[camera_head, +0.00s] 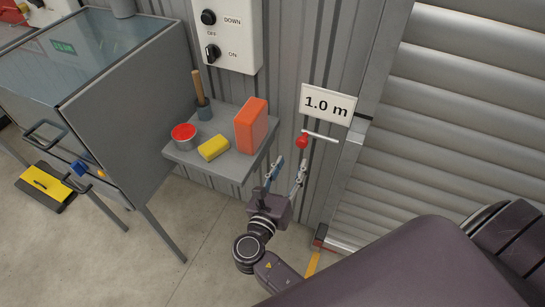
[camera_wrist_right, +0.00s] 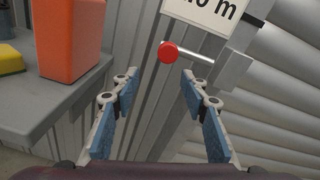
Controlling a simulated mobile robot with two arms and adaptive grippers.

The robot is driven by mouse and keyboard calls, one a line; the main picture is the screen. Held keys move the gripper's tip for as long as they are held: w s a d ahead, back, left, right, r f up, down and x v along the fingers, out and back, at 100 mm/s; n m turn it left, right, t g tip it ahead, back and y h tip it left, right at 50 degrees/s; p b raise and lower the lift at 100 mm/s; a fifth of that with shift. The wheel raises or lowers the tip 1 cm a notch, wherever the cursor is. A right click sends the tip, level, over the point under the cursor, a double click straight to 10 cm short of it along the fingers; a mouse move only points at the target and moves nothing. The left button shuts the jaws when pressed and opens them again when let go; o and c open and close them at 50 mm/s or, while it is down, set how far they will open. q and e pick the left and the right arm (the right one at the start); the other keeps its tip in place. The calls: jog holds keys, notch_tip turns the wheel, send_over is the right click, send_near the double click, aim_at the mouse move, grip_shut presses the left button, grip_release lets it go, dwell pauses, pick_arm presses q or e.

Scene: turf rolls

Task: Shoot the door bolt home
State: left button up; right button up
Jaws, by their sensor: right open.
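The door bolt is a thin silver rod (camera_head: 322,137) with a round red knob (camera_head: 302,142) at its left end, below the "1.0 m" sign. In the right wrist view the rod (camera_wrist_right: 196,56) runs from the red knob (camera_wrist_right: 168,52) right towards a grey bracket (camera_wrist_right: 234,72) by the shutter door (camera_wrist_right: 285,80); I cannot tell whether it enters it. My right gripper (camera_head: 291,165) is open and empty, just below the knob in the head view. In the wrist view the knob shows beyond and between the fingertips (camera_wrist_right: 157,76), apart from them. My left gripper is not in view.
Left of my right gripper, a grey shelf (camera_head: 222,160) holds an orange block (camera_head: 251,125), a yellow block (camera_head: 213,148), a red-topped tin (camera_head: 184,136) and a wooden-handled tool (camera_head: 198,88). A grey cabinet (camera_head: 125,110) stands further left. A control box (camera_head: 228,35) hangs above.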

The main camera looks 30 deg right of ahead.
aim_at(300, 144)
jog(key=shift+h, duration=0.3)
jog(key=w+d+r, duration=0.1)
jog(key=w+d+p, duration=0.1)
jog(key=d, duration=0.1)
jog(key=w+d+r, duration=0.1)
jog(key=w+d, duration=0.1)
jog(key=shift+w+d+r, duration=0.1)
jog(key=shift+r, duration=0.2)
jog(key=shift+w+d+f, duration=0.1)
jog(key=shift+w+d, duration=0.25)
jog(key=shift+d, duration=0.05)
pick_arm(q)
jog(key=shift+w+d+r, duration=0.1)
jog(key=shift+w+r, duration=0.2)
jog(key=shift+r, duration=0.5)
pick_arm(e)
grip_shut()
